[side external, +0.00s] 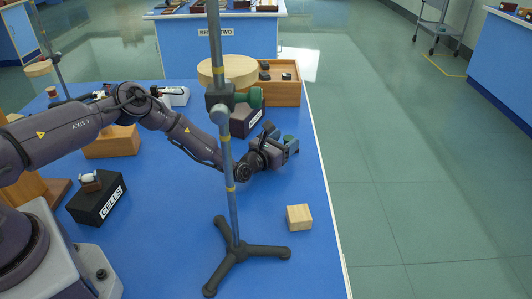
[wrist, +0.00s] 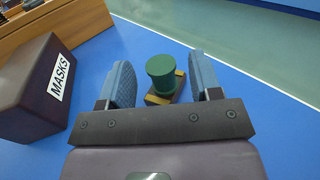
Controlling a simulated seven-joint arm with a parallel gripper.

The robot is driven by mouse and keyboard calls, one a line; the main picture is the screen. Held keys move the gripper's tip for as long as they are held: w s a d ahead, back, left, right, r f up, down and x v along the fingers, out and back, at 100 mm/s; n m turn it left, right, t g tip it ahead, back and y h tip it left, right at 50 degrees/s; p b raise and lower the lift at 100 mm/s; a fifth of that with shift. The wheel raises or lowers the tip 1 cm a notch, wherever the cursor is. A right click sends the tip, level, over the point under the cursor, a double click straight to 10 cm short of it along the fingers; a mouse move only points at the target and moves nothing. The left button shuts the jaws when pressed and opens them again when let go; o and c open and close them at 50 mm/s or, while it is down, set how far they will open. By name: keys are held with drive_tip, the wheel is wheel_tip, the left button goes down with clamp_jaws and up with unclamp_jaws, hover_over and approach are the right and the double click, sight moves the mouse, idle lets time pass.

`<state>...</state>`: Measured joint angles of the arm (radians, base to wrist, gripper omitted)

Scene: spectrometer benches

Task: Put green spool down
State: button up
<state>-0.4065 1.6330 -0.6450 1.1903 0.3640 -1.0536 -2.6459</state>
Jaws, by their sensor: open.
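The green spool (wrist: 161,70) stands between the fingers of my gripper (wrist: 162,84) in the wrist view, with a gap on both sides. Below it is a small dark piece with yellow-brown ends (wrist: 158,99); I cannot tell whether this is part of the spool or a separate support. In the side view my gripper (side external: 284,148) is low over the blue bench near its right edge, its blue fingers apart. Only a little of the green spool (side external: 289,138) shows there, behind the fingers.
A dark MASKS box (wrist: 38,88) stands left in the wrist view, with a wooden tray (side external: 286,93) behind it. A tripod stand (side external: 236,247) rises in front of my arm. A wooden block (side external: 299,217) lies near the bench edge. Blue bench around the spool is clear.

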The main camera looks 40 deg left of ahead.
drive_tip(key=s, duration=1)
drive_tip(key=shift+s+d, duration=0.25)
drive_tip(key=shift+d, duration=0.05)
